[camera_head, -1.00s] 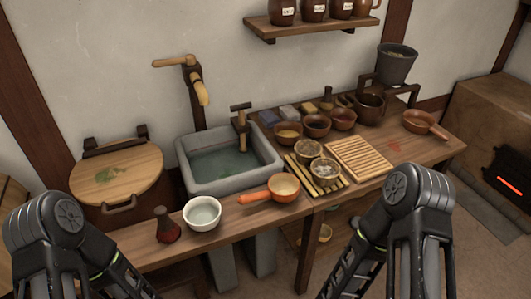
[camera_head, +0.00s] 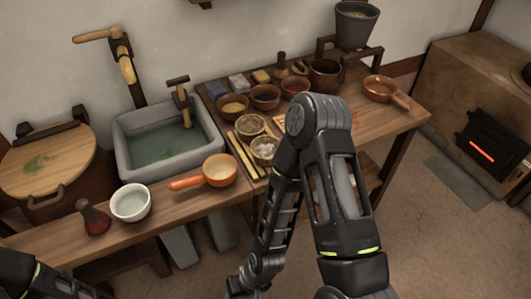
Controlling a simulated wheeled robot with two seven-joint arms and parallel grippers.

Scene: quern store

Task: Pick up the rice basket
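Two small round woven baskets stand on a slatted bamboo mat (camera_head: 242,154) on the wooden counter, right of the sink. The nearer basket (camera_head: 264,150) holds pale, whitish contents that look like rice. The farther basket (camera_head: 250,126) holds darker, brownish contents. My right arm rises in front of the counter, its bent joint just right of the baskets, and its lower end runs out of the bottom of the picture. Part of my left arm shows at the bottom left. Neither gripper's fingers show. Nothing is seen touching the baskets.
Left of the baskets are an orange-handled pan (camera_head: 220,170), a white bowl (camera_head: 131,203) and a stone sink (camera_head: 165,140) with water. Behind them are several small bowls and a dark pot (camera_head: 325,75). A brown pan (camera_head: 379,89) sits right. A glowing stove (camera_head: 482,150) stands far right.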

